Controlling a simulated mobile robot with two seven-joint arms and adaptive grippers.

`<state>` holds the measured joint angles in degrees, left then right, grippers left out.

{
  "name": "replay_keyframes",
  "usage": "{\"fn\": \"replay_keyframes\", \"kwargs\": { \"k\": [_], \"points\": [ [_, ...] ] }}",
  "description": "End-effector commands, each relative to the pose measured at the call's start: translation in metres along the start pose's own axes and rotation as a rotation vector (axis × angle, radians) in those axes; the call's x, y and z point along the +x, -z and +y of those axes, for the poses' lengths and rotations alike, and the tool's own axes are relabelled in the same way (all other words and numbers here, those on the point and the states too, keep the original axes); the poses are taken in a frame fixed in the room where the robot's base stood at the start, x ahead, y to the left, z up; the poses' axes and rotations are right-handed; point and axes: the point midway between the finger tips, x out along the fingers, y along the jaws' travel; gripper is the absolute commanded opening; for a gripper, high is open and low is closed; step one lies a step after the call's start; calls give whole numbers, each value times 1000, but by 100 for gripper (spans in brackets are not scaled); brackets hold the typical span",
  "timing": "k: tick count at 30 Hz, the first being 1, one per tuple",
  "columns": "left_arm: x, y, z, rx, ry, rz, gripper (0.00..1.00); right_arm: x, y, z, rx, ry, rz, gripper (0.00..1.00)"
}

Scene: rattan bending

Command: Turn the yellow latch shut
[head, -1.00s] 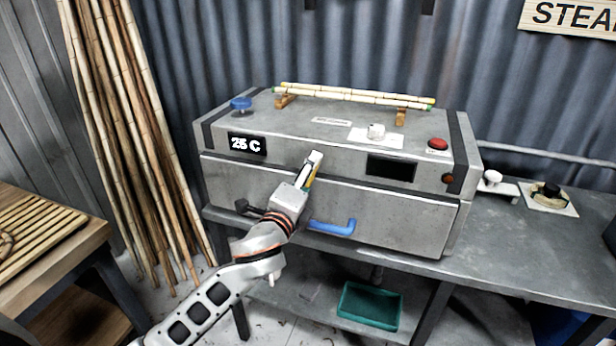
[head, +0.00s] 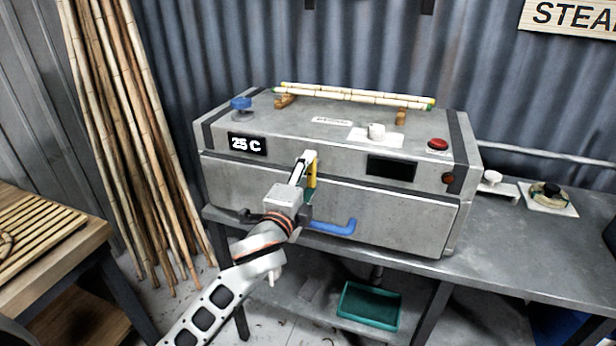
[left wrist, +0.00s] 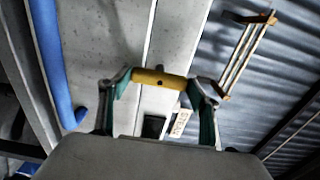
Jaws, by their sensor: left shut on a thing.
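The yellow latch (head: 312,174) is on the front of the grey steam box (head: 400,216), across the seam between lid and front panel. It looks about upright in the head view. My left gripper (head: 306,160) is shut on the latch. In the left wrist view the yellow latch (left wrist: 160,78) spans between the two fingertips of my left gripper (left wrist: 160,92). The fingers hide part of the latch in the head view. My right gripper is not in view.
A blue handle (head: 333,227) sticks out of the front panel just below and right of my left gripper. Two light canes (head: 355,96) rest on top of the box. A green tray (head: 369,305) is on the lower shelf. Tall poles (head: 130,150) lean at left.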

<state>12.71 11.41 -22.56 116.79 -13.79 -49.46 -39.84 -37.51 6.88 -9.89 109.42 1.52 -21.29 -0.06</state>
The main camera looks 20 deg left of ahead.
Motion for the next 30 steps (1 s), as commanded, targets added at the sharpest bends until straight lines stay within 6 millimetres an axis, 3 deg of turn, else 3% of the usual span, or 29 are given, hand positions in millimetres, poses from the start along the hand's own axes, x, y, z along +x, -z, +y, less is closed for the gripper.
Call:
{"fn": "replay_keyframes", "kwargs": {
  "k": [2, 3, 5, 19, 30],
  "points": [
    [0, 1, 1, -3, -1, 2, 41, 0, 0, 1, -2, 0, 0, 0],
    [0, 1, 1, -3, -1, 2, 65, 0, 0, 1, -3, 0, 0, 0],
    [0, 1, 1, -3, -1, 2, 79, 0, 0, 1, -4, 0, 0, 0],
    [-9, 0, 1, -1, -1, 1, 79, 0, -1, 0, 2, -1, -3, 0],
    [-80, 0, 1, -1, -2, 2, 79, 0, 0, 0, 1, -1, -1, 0]
  ]
}}
